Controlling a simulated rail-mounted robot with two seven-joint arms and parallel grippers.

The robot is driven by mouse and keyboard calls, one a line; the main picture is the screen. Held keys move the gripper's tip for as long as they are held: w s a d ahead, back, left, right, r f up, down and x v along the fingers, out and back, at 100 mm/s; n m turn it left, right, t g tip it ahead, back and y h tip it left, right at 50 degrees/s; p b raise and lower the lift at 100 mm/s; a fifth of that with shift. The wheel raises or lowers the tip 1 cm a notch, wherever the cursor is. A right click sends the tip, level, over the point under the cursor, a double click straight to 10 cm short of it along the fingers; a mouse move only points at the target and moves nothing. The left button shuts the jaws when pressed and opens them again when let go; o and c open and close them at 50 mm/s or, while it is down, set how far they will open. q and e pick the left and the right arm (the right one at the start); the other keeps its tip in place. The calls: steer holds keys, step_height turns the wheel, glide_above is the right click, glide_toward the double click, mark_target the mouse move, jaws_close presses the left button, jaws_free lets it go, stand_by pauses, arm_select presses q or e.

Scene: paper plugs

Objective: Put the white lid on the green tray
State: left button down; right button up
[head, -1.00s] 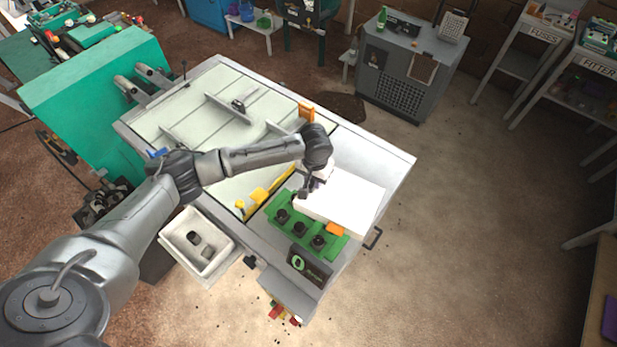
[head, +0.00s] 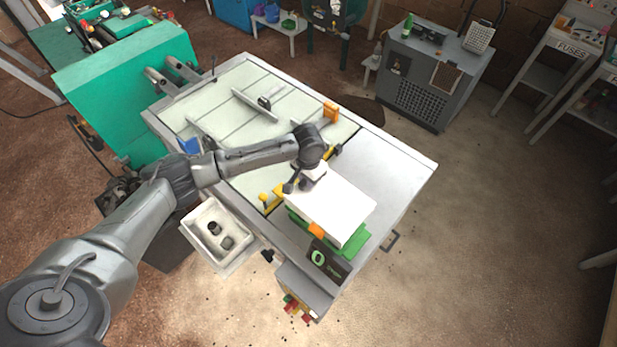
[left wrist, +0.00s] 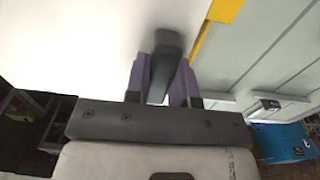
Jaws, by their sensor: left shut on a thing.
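The white lid (head: 335,205) is a box-like cover with an orange piece at its front corner. It covers most of the green tray (head: 357,244) on the grey workbench in the head view. Only green edges of the tray show, and the tray's black knobs are hidden. I cannot tell whether the lid rests on the tray or hangs just above it. My left gripper (head: 302,184) is shut on the lid's dark handle (left wrist: 166,62). The lid's white top (left wrist: 70,45) fills the upper left of the left wrist view. My right gripper is not in view.
A yellow bar (head: 268,200) runs beside the lid on the left. A black panel with a green ring (head: 330,260) sits at the bench front. A white bin (head: 218,233) with dark pieces is at left. The bench's right side (head: 395,170) is clear.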

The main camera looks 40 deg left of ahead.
arm_select(q)
steer(key=shift+r+p, duration=0.2)
steer(key=shift+p, duration=0.6)
step_height(320, 180, down, 2)
steer(key=shift+f+b, duration=0.15)
steer(key=shift+b, duration=0.5)
steer(key=shift+f+b, duration=1)
steer(key=shift+f, duration=2.4)
steer(key=shift+f, duration=0.65)
steer(key=c, duration=0.9)
jaws_free()
